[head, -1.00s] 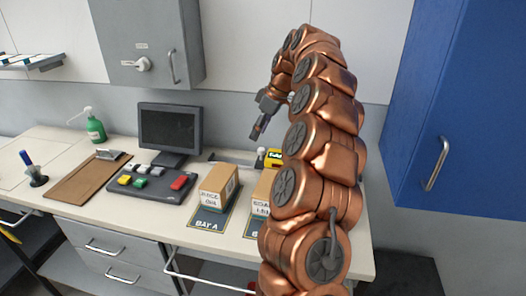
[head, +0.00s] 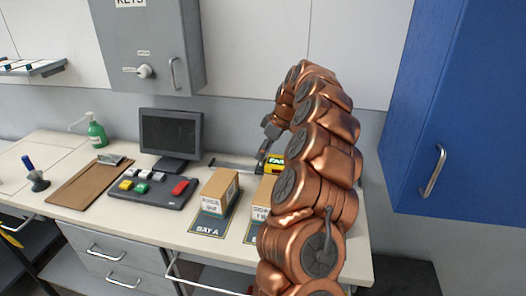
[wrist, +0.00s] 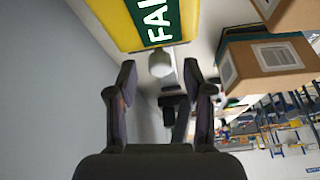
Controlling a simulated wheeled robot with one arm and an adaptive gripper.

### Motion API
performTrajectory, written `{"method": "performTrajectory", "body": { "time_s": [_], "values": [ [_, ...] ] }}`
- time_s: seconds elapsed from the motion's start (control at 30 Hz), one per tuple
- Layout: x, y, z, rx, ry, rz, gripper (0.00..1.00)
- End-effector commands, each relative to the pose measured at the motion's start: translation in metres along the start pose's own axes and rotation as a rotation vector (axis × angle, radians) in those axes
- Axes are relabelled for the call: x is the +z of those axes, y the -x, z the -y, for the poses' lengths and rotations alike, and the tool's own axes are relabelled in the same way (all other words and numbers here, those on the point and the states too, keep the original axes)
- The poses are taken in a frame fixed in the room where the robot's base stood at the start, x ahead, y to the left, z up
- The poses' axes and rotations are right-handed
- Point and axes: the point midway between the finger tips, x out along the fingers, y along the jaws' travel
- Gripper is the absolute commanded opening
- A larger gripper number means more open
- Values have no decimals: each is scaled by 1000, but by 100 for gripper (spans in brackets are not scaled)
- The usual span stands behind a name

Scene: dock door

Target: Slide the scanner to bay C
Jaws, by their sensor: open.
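A yellow block with a green label (head: 273,166), which looks like the scanner, sits at the back of the bench, partly behind my arm. It also fills the top of the wrist view (wrist: 118,22), with a pale rounded knob (wrist: 160,65) below it. A dark rail (head: 232,165) runs along the bench toward the block. My gripper (head: 263,155) is just left of the block in the head view. In the wrist view my open fingers (wrist: 158,82) are apart, with the knob beyond and between their tips; nothing is gripped. Bay C is hidden behind my arm.
A carton (head: 219,190) stands on the bay A mat (head: 208,226); a second carton (head: 262,192) is partly behind my arm. A monitor (head: 171,135) and button panel (head: 152,190) stand left. A blue cabinet (head: 455,110) is at right.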

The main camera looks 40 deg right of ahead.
Motion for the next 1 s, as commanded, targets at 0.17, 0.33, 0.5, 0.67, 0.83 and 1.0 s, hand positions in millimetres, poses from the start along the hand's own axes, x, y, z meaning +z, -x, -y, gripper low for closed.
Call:
{"method": "performTrajectory", "body": {
  "time_s": [0.17, 0.33, 0.5, 0.67, 0.83, 1.0],
  "values": [
    [0, -10, 0, -1, 0, 0, 51],
    [0, -14, 0, 0, 0, 0, 51],
    [0, -14, 0, 0, 0, 0, 51],
    [0, -14, 0, 0, 0, 0, 34],
    [0, -14, 0, 0, 0, 0, 17],
    [0, -14, 0, 0, 0, 0, 0]
  ]
}}
